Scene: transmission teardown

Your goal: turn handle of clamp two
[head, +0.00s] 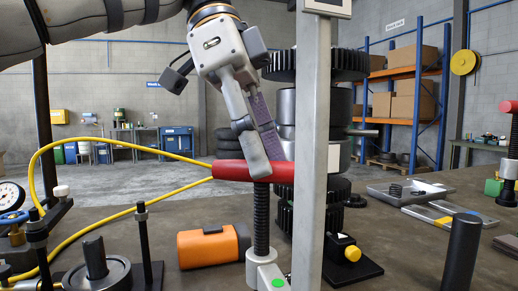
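A red cylindrical handle (226,171) lies crosswise on top of a black upright threaded screw (262,215). The screw rises from a pale clamp base (264,270) with a green dot. No number shows on this clamp. My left gripper (266,160) reaches down from the upper left. Its near finger lies across the front of the red handle and its other finger is behind, so it appears shut on the handle. The handle's right end meets or passes behind a grey upright post. My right gripper is not in view. Another red-topped clamp (507,185) stands at the right edge.
The grey post (314,150) stands close right of the handle, in front of the dark gear stack (340,100). A yellow cable (110,144) loops at left. An orange cylinder (207,247) lies on the bench. A grey tray (408,194) is at right.

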